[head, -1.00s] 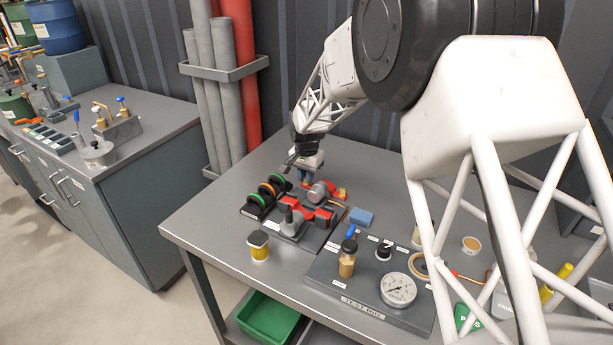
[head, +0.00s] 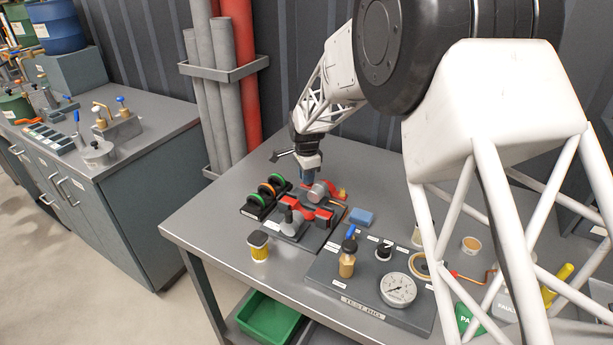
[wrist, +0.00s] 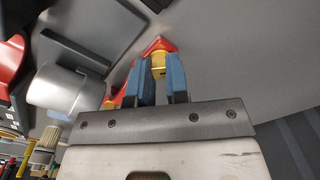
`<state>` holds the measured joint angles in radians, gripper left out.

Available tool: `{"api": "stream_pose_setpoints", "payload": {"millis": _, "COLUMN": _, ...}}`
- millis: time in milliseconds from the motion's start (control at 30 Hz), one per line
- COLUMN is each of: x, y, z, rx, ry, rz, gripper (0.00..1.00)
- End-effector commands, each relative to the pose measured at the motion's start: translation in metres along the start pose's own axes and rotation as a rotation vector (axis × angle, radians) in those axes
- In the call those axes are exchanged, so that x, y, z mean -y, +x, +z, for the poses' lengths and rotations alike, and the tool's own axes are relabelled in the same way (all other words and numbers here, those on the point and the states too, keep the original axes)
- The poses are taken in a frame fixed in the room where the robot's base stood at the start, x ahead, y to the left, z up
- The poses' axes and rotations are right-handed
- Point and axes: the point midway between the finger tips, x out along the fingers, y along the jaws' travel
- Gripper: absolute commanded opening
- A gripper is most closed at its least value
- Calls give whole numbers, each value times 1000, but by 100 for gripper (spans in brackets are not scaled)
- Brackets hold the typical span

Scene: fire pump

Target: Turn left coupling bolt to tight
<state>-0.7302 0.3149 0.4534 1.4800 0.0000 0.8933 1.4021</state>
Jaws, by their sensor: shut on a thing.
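The fire pump (head: 318,192) stands on the bench, with a grey cylinder and red parts. My gripper (head: 307,180) points down at its far side in the head view. In the wrist view my gripper's blue fingers (wrist: 160,85) are closed around a yellow, brass-like bolt (wrist: 159,66) beside a red lug (wrist: 158,44). I take this to be the left coupling bolt; the fingers hide much of it. Another yellow piece (wrist: 110,103) shows left of the fingers. In the head view my gripper and the pump hide the gripped bolt.
The bench's left corner is bare.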

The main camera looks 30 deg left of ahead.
Motion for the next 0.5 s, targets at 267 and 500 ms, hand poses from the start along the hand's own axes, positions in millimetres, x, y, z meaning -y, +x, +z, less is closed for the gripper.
{"api": "stream_pose_setpoints", "payload": {"millis": 267, "x": 0, "y": 0, "z": 0, "rx": 0, "ry": 116, "rz": 0, "gripper": 0}}
{"api": "stream_pose_setpoints", "payload": {"millis": 500, "x": 0, "y": 0, "z": 0, "rx": 0, "ry": 181, "rz": 0, "gripper": 0}}
